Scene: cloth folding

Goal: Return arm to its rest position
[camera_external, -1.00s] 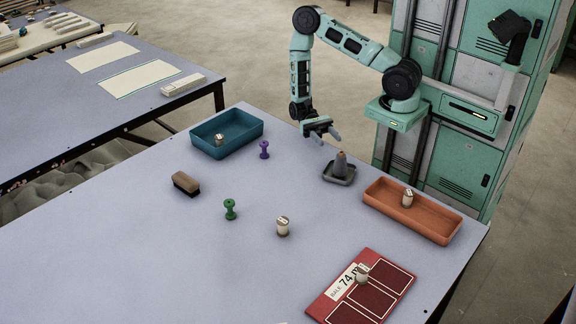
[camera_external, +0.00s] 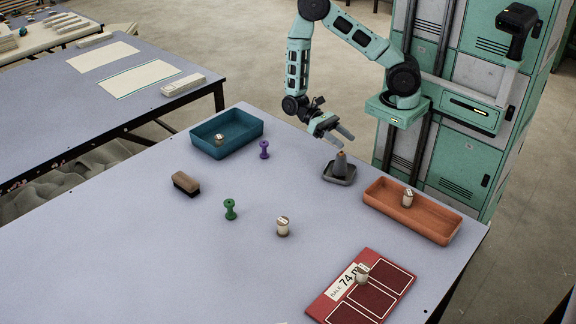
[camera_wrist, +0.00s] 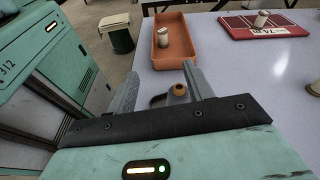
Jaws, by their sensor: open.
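My arm reaches out from my green column at the upper right in the external view. My gripper (camera_external: 345,138) is open and empty, with its fingers apart, above the table's far edge. It is close to a grey cone on a small dark tray (camera_external: 340,176), and a little above it. In the wrist view my gripper's two fingers (camera_wrist: 160,90) are spread, and the cone's brown tip (camera_wrist: 179,89) shows between them, beyond the palm. I cannot tell from this view how far away the cone is.
An orange tray (camera_external: 440,227) holding a white spool stands right of the cone. A teal tray (camera_external: 250,130) is at the left. A red board (camera_external: 325,305), green spool (camera_external: 230,209), purple spool (camera_external: 264,149), white spool (camera_external: 283,227) and brush (camera_external: 185,184) are on the table. The near left is clear.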

